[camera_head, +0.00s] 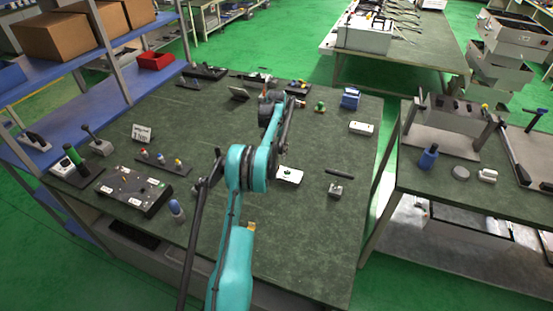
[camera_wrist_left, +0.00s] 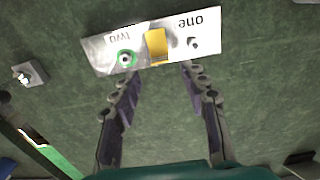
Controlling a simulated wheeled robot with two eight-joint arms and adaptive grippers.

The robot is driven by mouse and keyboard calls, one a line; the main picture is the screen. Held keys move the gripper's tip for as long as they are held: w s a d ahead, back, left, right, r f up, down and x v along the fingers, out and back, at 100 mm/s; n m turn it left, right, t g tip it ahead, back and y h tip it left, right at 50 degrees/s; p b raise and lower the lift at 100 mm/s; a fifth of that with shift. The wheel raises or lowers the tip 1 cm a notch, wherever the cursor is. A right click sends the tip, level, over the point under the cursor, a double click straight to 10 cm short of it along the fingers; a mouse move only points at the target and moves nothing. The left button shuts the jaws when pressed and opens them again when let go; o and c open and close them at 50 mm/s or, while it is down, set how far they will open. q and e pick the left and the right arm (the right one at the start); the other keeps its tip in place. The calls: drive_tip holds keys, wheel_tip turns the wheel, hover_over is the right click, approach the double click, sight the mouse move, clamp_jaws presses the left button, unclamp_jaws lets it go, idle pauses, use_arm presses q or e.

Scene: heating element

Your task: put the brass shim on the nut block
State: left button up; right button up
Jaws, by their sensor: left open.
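The brass shim (camera_wrist_left: 157,45) is a small yellow rectangle lying on a white plate (camera_wrist_left: 98,50) marked "one" and "two". It sits between a green-ringed stud (camera_wrist_left: 126,58) and a small metal stud. A small grey metal block (camera_wrist_left: 28,73), which looks like the nut block, stands apart from the plate; it also shows in the head view (camera_head: 337,190). My left gripper (camera_wrist_left: 160,82) is open and empty, its fingertips just short of the plate's edge, on either side of the shim. My right gripper is not in view.
A black bar (camera_head: 339,173) lies near the block. A white box (camera_head: 361,128) and a blue item (camera_head: 350,98) stand farther back. A control box (camera_head: 130,190) and small tools are on the left. The green tabletop around the block is mostly clear.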

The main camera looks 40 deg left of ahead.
use_arm(q)
drive_tip(key=s+d+r+m+t, duration=0.1)
drive_tip(key=d+r, duration=0.5)
drive_tip(key=r, duration=0.3)
drive_tip(key=s+d+r+t, duration=0.1)
drive_tip(key=d+r, duration=0.5)
drive_tip(key=r, duration=0.2)
drive_tip(key=s+d+r+t+y, duration=0.1)
drive_tip(key=s+d+r, duration=0.25)
drive_tip(key=d, duration=0.25)
drive_tip(key=s+d+r, duration=0.2)
drive_tip(key=s+d, duration=0.2)
drive_tip(key=d, duration=0.1)
drive_tip(key=s+d+f+m+t, duration=0.1)
drive_tip(key=s+d+f+t, duration=0.1)
drive_tip(key=s+d, duration=0.5)
drive_tip(key=s+d+f+m+t+h, duration=0.1)
drive_tip(key=s+d+f, duration=0.3)
drive_tip(key=s, duration=1)
drive_tip(key=d+t+p, duration=0.1)
drive_tip(key=d, duration=0.2)
drive_tip(key=shift+d+f+m, duration=0.3)
drive_tip(key=shift+f, duration=0.1)
